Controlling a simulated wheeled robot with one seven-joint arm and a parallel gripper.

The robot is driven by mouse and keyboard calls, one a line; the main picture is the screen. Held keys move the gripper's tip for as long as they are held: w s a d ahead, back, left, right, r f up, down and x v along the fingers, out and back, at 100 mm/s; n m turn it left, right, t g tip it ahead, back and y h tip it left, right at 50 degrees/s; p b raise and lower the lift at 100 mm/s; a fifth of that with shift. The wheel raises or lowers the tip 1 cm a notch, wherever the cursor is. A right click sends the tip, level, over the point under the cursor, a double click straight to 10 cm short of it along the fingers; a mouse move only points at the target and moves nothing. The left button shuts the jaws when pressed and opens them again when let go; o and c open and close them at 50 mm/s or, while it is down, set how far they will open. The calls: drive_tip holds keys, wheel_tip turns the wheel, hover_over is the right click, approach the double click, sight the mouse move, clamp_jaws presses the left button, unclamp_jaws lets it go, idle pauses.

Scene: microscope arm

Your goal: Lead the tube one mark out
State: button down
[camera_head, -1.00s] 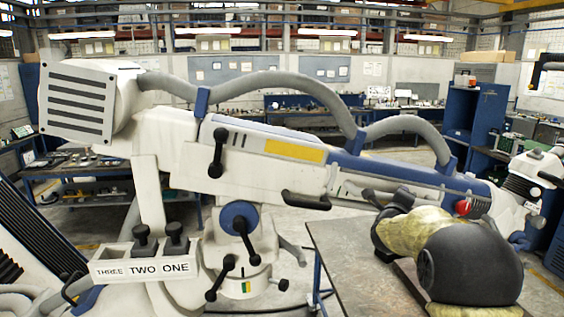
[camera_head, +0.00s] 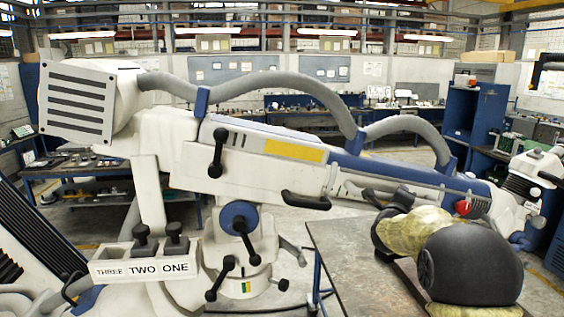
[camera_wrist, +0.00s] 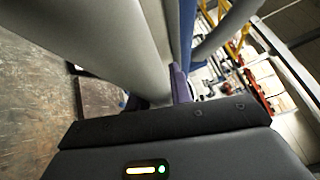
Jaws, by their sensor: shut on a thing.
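The microscope's long arm (camera_head: 250,165) slopes down to the right in the head view. Its white body carries a yellow label. The tube (camera_head: 400,176), blue on top, comes out of it toward a red knob (camera_head: 463,207). A white head (camera_head: 533,180) is at the right end. In the wrist view, the dark body of my gripper (camera_wrist: 175,115) fills the bottom. A bluish-purple piece (camera_wrist: 180,85) stands just ahead of it, beside a large pale cylinder (camera_wrist: 100,40). My gripper is shut, apparently on the tube; the contact is mostly hidden. I cannot make out my gripper in the head view.
A grey hose (camera_head: 270,85) arches above the arm. A box marked THREE, TWO, ONE (camera_head: 145,268) stands lower left. A table (camera_head: 360,260) carries a yellowish form with a dark round end (camera_head: 470,265) under the arm's right end. Black levers stick out below the arm.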

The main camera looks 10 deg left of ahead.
drive_tip(key=shift+w+d+f+b, duration=0.1)
drive_tip(key=shift+d+f+b, duration=0.1)
drive_tip(key=shift+d+b, duration=0.15)
drive_tip(key=shift+w+d+f+b, duration=0.2)
drive_tip(key=shift+d+b, duration=0.2)
drive_tip(key=shift+d, duration=0.15)
drive_tip(key=shift+w+d, duration=0.2)
drive_tip(key=shift+d, duration=0.2)
idle(0.5)
drive_tip(key=shift+c, duration=2.2)
unclamp_jaws()
drive_tip(key=shift+a, duration=0.1)
drive_tip(key=shift+b, duration=0.3)
